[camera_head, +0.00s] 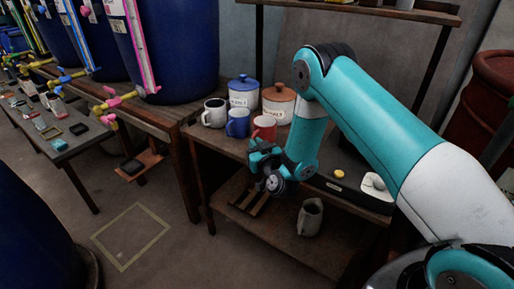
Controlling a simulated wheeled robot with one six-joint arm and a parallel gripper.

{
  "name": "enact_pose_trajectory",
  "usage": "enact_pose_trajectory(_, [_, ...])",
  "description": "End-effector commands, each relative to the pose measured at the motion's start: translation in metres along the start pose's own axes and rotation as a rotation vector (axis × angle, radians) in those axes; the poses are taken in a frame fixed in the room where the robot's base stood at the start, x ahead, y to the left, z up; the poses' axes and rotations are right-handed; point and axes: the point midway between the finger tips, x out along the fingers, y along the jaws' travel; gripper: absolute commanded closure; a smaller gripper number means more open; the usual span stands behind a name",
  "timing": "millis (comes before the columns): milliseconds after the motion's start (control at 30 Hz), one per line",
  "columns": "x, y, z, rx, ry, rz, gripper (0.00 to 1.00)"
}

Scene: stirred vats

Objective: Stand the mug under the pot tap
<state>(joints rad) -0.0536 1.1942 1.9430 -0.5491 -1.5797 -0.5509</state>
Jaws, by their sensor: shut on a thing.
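A red mug (263,127) shows just above my gripper (264,152) at the front edge of the wooden table. My gripper is shut on it; the fingers and the mug's lower part are hard to make out. A blue mug (237,123) stands just left of it, and a white mug (214,113) stands farther left. Behind them are a white labelled pot with a blue lid (243,92) and a pot with a brown lid (279,101). I cannot make out a tap on either pot.
A grey jug (310,218) stands on the lower shelf (290,247). A yellow disc (339,174) and a white item (375,184) lie at the table's right. Large blue vats (175,45) with a pink tap (115,101) stand left. A square is marked on the floor (130,237).

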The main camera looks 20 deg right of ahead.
Motion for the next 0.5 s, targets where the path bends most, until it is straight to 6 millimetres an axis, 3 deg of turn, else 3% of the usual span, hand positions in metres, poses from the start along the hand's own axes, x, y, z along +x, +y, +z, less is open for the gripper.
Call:
enact_pose_trajectory(300, [0.0003,0.0003,0.0027,0.0,0.002,0.001,1.0])
enact_pose_trajectory(333, [0.0002,0.0002,0.003,0.0,0.001,0.0,0.87])
enact_pose_trajectory(433, [0.0002,0.0002,0.0019,0.0,0.001,0.0,0.64])
enact_pose_trajectory(500, [0.0002,0.0003,0.0019,0.0,0.001,0.0,0.64])
